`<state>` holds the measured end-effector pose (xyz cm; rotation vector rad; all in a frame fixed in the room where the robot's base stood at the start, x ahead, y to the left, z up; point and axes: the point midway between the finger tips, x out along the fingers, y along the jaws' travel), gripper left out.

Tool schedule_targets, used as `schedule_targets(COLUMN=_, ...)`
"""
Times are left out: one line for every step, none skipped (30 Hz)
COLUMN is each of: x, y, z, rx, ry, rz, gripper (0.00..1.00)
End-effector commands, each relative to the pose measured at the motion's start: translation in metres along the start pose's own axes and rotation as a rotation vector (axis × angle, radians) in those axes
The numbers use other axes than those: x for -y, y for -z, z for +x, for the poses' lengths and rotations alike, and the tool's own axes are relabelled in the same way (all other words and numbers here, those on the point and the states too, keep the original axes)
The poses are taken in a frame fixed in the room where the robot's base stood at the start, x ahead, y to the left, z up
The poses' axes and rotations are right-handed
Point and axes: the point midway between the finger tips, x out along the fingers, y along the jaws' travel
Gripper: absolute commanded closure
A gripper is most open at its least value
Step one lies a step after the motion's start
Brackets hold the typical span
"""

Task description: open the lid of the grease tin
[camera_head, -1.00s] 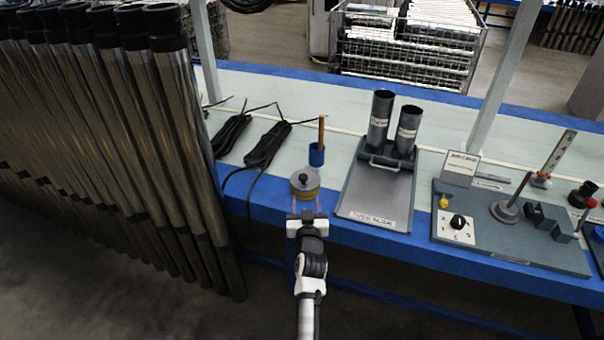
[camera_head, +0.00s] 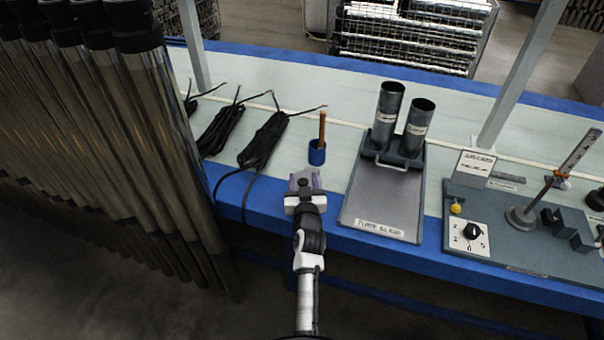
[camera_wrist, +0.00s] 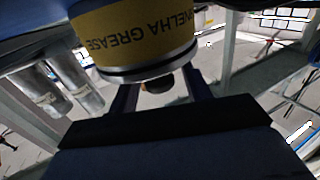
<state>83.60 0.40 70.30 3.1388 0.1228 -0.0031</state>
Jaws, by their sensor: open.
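The yellow grease tin (camera_wrist: 135,35) fills the top of the wrist view, which shows it upside down. Its silver-grey lid (camera_wrist: 150,73) sits on the tin, and the lid's dark knob (camera_wrist: 157,85) points toward my gripper. My gripper (camera_wrist: 162,95) is open, with one finger on either side of the knob. I cannot tell whether a finger touches it. In the head view my gripper (camera_head: 304,181) is at the bench's front edge and hides almost all of the tin.
A blue cup (camera_head: 317,154) holding a brown stick stands just behind. A grey tube stand (camera_head: 360,205) with two dark tubes is to the right. Black cable bundles (camera_head: 262,140) lie to the left on the bench, and a rack of long tubes (camera_head: 150,130) stands far left.

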Motion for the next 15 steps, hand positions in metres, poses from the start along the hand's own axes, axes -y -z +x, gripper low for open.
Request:
schedule_targets(x=0.0, y=-0.0001, z=-0.0003, rx=0.0, ry=0.0, rz=0.0, gripper=0.51)
schedule_targets(x=-0.0001, y=-0.0001, z=-0.0003, rx=0.0, ry=0.0, rz=0.0, gripper=0.51)
schedule_targets(x=0.0, y=-0.0001, z=-0.0003, rx=0.0, ry=0.0, rz=0.0, gripper=0.51)
schedule_targets(x=0.0, y=-0.0001, z=-0.0002, rx=0.0, ry=0.0, rz=0.0, gripper=0.51)
schedule_targets(x=0.0, y=0.0, z=-0.0002, rx=0.0, ry=0.0, rz=0.0, gripper=0.51)
schedule_targets(x=0.0, y=0.0, z=-0.0002, rx=0.0, ry=0.0, rz=0.0, gripper=0.51)
schedule_targets(x=0.0, y=0.0, z=-0.0002, rx=0.0, ry=0.0, rz=0.0, gripper=0.51)
schedule_targets(x=0.0, y=0.0, z=-0.0002, rx=0.0, ry=0.0, rz=0.0, gripper=0.53)
schedule_targets(x=0.0001, y=0.0001, z=-0.0001, rx=0.0, ry=0.0, rz=0.0, gripper=0.58)
schedule_targets(x=0.0001, y=0.0, z=-0.0001, rx=0.0, ry=0.0, rz=0.0, gripper=0.62)
schedule_targets(x=0.0001, y=0.0001, z=-0.0001, rx=0.0, ry=0.0, rz=0.0, gripper=0.66)
schedule_targets(x=0.0001, y=0.0001, z=-0.0001, rx=0.0, ry=0.0, rz=0.0, gripper=0.71)
schedule_targets(x=0.0001, y=0.0001, z=-0.0001, rx=0.0, ry=0.0, rz=0.0, gripper=0.75)
schedule_targets(x=0.0001, y=0.0001, z=-0.0001, rx=0.0, ry=0.0, rz=0.0, gripper=0.79)
schedule_targets(x=0.0001, y=0.0001, z=-0.0001, rx=0.0, ry=0.0, rz=0.0, gripper=0.84)
